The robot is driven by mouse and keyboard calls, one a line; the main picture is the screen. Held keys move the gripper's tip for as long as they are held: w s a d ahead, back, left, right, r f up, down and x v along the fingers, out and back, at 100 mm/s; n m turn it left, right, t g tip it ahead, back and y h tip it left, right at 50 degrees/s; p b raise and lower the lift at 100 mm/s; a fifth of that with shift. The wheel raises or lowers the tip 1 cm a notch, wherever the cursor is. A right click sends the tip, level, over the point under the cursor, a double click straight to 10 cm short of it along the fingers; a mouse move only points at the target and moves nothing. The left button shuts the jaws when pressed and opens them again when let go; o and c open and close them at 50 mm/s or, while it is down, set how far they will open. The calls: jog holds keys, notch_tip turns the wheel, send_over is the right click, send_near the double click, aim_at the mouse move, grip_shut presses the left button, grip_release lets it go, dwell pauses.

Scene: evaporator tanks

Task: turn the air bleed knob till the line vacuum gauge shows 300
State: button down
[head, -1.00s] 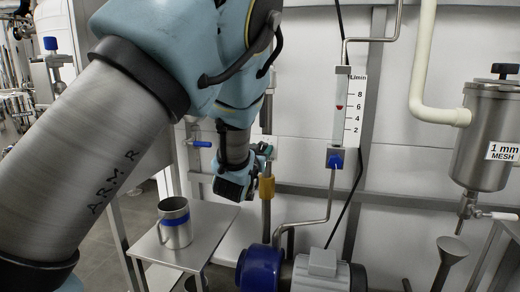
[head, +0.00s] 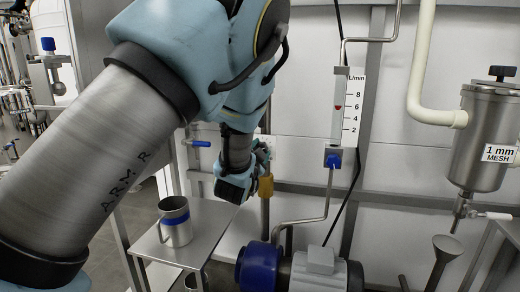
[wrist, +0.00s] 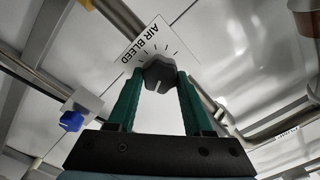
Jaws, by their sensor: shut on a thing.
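The air bleed knob (wrist: 159,76) is a dark, faceted knob with a pale pointer line, in the middle of the wrist view. Its white plate reads AIR BLEED (wrist: 152,42) and has tick marks around the knob. My gripper (wrist: 160,84) has its two green fingers on either side of the knob, shut on it. In the head view my gripper (head: 240,182) is by the wall pipes, and it hides the knob there. The line vacuum gauge is not visible in either view, so its reading cannot be told.
A flow meter (head: 341,106) marked L/min stands right of my arm, its red float near 6. A metal jug (head: 175,222) with a blue band stands on a small table (head: 205,225). A blue pump (head: 258,265) is below. A mesh strainer (head: 487,135) hangs at right.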

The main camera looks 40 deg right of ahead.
jog(key=shift+m, duration=0.4)
jog(key=shift+c, duration=1.5)
grip_release()
jog(key=p+v, duration=0.1)
jog(key=v, duration=0.9)
jog(key=shift+s+a, duration=0.2)
jog(key=shift+a, duration=0.15)
jog(key=shift+f, duration=0.1)
